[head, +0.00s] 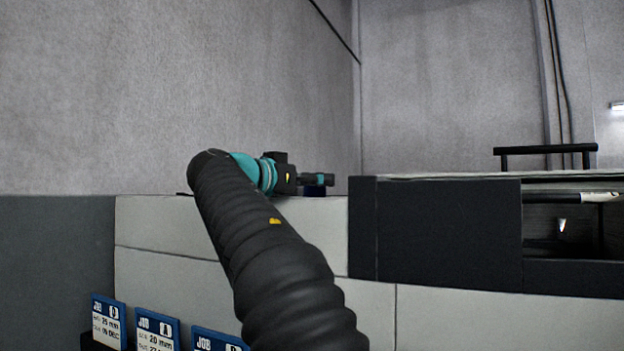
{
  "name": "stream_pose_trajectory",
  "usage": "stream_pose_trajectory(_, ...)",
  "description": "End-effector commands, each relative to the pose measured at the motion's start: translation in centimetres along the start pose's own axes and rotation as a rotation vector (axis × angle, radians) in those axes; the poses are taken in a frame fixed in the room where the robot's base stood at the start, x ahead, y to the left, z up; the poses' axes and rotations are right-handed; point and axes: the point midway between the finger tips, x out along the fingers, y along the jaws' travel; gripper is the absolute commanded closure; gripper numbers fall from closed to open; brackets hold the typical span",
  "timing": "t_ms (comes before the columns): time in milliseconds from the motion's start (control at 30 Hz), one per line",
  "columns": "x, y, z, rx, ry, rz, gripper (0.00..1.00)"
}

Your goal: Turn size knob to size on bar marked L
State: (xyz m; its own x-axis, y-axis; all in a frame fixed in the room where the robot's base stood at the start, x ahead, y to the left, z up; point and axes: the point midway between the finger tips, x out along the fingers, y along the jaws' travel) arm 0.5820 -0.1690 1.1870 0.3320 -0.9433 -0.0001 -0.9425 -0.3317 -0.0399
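My gripper (326,180) is at the end of my arm, pointing right, just above the top edge of the pale machine front (170,222). It is small and seen from the side, so I cannot tell whether it is open or shut. A small dark blue block (315,191) shows right under or behind its fingers; I cannot tell whether they touch it or what it is. I cannot make out the size knob, its scale or a bar marked L. My arm hides part of the machine front.
Blue and white job cards (157,331) stand in a row at the lower left, one reading 20 mm. A dark housing (448,230) is right of my gripper, with an open bay holding a metal rod (586,198). A grey wall (180,90) rises behind.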

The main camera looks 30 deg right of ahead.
Motion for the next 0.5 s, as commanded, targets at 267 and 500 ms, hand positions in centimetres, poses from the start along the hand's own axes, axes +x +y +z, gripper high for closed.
stream_pose_trajectory(267, 0.11, 0.01, 0.00, 0.000, 0.000, 0.000, 0.28)
stream_pose_trajectory(500, 0.10, 0.02, -0.01, 0.000, 0.000, 0.000, 0.88)
